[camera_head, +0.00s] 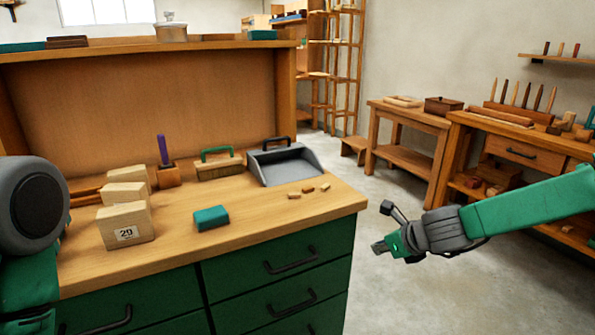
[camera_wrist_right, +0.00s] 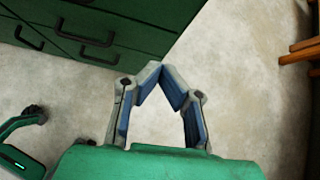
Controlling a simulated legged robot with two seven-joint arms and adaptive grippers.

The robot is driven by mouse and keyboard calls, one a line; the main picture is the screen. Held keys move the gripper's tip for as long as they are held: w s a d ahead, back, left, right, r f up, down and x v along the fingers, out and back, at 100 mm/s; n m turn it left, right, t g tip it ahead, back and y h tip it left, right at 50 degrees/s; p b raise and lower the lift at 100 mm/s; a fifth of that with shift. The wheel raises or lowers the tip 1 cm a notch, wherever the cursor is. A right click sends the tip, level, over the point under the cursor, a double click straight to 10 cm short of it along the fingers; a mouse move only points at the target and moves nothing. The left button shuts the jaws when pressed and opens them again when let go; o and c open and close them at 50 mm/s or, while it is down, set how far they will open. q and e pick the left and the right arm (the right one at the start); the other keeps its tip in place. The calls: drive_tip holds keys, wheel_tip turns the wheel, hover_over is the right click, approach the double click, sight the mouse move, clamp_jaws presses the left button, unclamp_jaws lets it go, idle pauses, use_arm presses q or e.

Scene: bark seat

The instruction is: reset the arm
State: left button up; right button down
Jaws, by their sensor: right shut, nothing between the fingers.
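My right gripper (camera_head: 381,247) is off the right end of the workbench (camera_head: 334,201), over the floor, with its arm coming in from the right. In the right wrist view, the right gripper (camera_wrist_right: 158,72) has its fingertips together, with nothing between them and bare floor beyond. It touches nothing. A grey and green part of my left arm shows at the left edge of the head view, and my left gripper is not in view.
On the bench are wooden blocks (camera_head: 126,225), a teal block (camera_head: 211,218), a brush (camera_head: 219,165), a dustpan (camera_head: 285,164) and small wood pieces (camera_head: 308,190). Green drawers (camera_wrist_right: 97,30) stand near the right gripper. A side table (camera_head: 408,118) stands behind. The floor between is clear.

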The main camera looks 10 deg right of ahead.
drive_tip(key=s+a+f+n+g+h, duration=0.1)
drive_tip(key=s+a+f+n+g, duration=0.15)
drive_tip(key=s+f+n, duration=0.55)
drive_tip(key=s+a+f+n+g, duration=0.25)
drive_tip(key=s+f+n, duration=0.35)
drive_tip(key=s, duration=0.4)
drive_tip(key=s+d+f+n+g, duration=0.1)
drive_tip(key=s+d+n, duration=0.1)
drive_tip(key=s+n, duration=0.3)
drive_tip(key=s+d+f+n+g+h, duration=0.1)
drive_tip(key=s+d+f+n, duration=0.1)
drive_tip(key=s+n, duration=0.4)
drive_tip(key=s+d+f+n+h, duration=0.1)
drive_tip(key=s+n, duration=0.5)
drive_tip(key=s, duration=0.7)
drive_tip(key=shift+d+f+g, duration=0.4)
drive_tip(key=shift+d, duration=0.35)
